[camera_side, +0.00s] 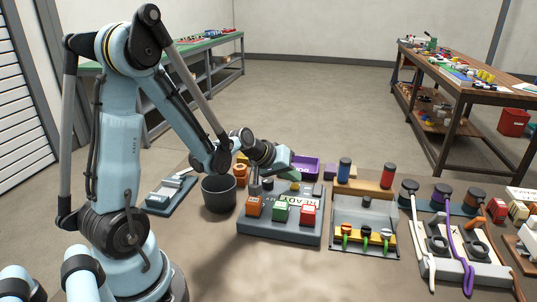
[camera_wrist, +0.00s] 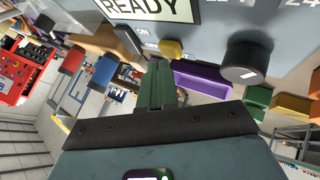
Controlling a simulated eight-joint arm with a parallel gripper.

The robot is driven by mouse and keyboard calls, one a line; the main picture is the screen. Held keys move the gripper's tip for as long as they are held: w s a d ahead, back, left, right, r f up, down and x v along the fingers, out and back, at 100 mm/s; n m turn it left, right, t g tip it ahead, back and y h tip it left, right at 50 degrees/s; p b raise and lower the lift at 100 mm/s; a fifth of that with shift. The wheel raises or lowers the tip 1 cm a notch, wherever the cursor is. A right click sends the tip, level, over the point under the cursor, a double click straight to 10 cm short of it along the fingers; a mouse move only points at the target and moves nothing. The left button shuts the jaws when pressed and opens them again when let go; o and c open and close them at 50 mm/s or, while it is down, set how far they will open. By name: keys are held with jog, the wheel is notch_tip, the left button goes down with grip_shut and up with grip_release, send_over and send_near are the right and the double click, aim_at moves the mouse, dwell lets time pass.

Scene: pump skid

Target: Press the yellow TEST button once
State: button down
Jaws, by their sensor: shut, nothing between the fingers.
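The yellow button (camera_wrist: 171,49) is on the grey panel (camera_wrist: 220,18), below the READY display (camera_wrist: 150,8) in the wrist view. In the side view the panel (camera_side: 275,231) sits at the centre, and a small yellow spot (camera_side: 294,188) near its back edge looks like the button. My gripper (camera_wrist: 158,64) is shut and empty. Its green fingertips appear very near the yellow button's lower edge in the wrist view. I cannot tell whether they touch. In the side view the gripper (camera_side: 293,174) is over the panel's back part.
A black knob (camera_wrist: 247,58) stands out right of the yellow button. A dark bucket (camera_side: 219,197) stands left, a purple bin (camera_side: 307,166) behind, and a valve tray (camera_side: 364,230) right.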

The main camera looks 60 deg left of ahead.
aim_at(291, 186)
jog(key=shift+f, duration=0.45)
dwell(0.7)
jog(key=shift+r, duration=0.9)
jog(key=shift+r, duration=2.5)
jog(key=s+d+r+m+g, duration=0.2)
jog(key=s+d+m, duration=0.6)
jog(key=s+d, duration=0.4)
jog(key=shift+s+d+r, duration=0.15)
jog(key=shift+s+r, duration=0.1)
jog(key=shift+s, duration=0.05)
